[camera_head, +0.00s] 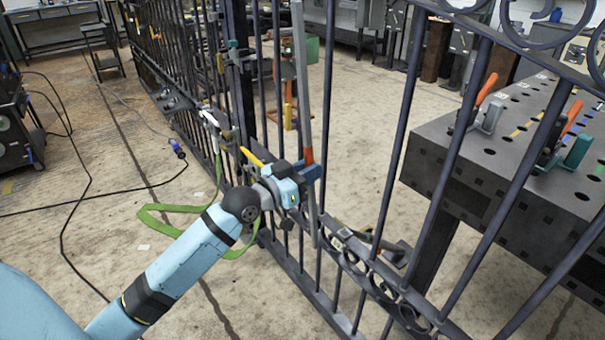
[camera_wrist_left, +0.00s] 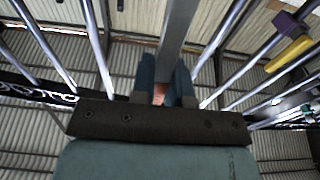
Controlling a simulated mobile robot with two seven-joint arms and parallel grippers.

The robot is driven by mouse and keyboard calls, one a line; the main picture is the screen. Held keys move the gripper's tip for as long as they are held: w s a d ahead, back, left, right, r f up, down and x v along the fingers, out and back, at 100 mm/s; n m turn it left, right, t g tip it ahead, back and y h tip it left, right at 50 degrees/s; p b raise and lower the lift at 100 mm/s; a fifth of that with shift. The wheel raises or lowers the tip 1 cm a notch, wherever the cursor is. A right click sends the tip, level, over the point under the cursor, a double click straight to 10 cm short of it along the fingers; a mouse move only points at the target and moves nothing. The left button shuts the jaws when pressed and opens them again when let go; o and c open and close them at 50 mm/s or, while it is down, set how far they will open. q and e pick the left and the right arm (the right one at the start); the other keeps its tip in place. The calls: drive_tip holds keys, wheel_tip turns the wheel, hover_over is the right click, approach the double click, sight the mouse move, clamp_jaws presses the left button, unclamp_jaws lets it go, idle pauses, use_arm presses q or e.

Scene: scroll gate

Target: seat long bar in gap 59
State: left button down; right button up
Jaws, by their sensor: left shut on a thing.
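The long bar (camera_head: 301,75) is a grey upright bar in front of the dark iron gate (camera_head: 398,140), tilted slightly in the head view. My left gripper (camera_head: 309,172) is shut on it below its middle, by an orange-red patch. The bar's lower end reaches down near the gate's lower rail (camera_head: 352,262); I cannot tell whether it touches. In the left wrist view the bar (camera_wrist_left: 179,35) runs up from between the two blue fingers (camera_wrist_left: 162,88). Gap 59 is not marked, so I cannot tell which gap it is. My right gripper is not in view.
A dark perforated welding table (camera_head: 440,150) with orange-handled clamps stands at the right, behind the gate bars. A green strap (camera_head: 160,218) hangs near my left forearm. Black cables (camera_head: 85,180) lie on the floor at the left. Clamps and tools hang on the gate.

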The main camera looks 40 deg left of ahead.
use_arm(q)
drive_tip(key=f+b+x, duration=0.1)
drive_tip(key=x, duration=1)
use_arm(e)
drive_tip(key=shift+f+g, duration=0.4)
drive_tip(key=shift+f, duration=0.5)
use_arm(q)
drive_tip(key=shift+w+d+f, duration=0.1)
drive_tip(key=shift+w+f, duration=0.05)
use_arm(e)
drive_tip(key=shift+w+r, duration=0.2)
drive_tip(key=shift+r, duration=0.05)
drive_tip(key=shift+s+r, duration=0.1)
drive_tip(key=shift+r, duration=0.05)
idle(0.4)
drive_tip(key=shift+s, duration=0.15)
